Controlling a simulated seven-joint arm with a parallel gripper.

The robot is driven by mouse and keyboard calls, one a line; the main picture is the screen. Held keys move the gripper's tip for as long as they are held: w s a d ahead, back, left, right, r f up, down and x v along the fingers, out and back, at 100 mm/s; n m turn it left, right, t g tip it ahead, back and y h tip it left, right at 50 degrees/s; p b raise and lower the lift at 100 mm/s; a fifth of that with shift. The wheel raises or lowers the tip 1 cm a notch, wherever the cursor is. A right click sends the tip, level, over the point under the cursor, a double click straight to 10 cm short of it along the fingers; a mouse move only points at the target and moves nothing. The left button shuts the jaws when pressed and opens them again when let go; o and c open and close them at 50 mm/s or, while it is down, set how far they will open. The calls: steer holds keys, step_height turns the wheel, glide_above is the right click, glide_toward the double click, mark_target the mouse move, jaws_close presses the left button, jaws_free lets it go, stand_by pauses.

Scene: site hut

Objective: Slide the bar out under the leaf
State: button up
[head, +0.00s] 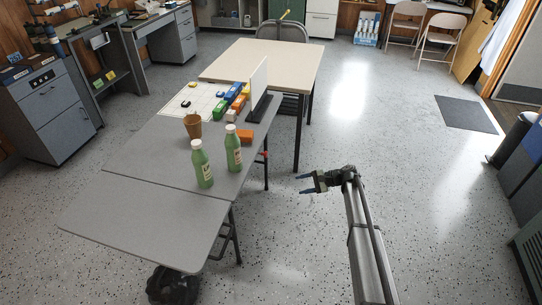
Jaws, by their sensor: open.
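The grey folding table (150,150) has a grey leaf (140,228) at its near end, joined along a seam. The leaf looks about level with the top; a slight tilt is hard to judge. No bar is clearly visible; the space under the leaf is mostly hidden by the leaf itself. A small red part (264,154) shows at the table's right edge, below the top; I cannot tell whether it belongs to the bar. My gripper (304,183) is open and empty, right of the table, its fingers pointing left towards it, apart from everything.
Two green bottles (202,165) (234,150) stand near the seam. A brown cup (193,126), an orange block (245,136), coloured boxes and an upright white panel stand farther back. Dark legs (236,240) and a black bag (174,284) are below.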

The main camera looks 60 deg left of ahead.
steer(key=w+a+r+m+g+y, duration=0.2)
steer(key=a+r+m+g+y, duration=0.2)
steer(key=a+r+m, duration=0.5)
steer(key=s+a+m, duration=0.1)
steer(key=s+a, duration=0.5)
steer(key=s, duration=0.4)
steer(key=shift+a+f+m, duration=0.4)
steer(key=shift+f, duration=0.05)
jaws_close()
stand_by(0.3)
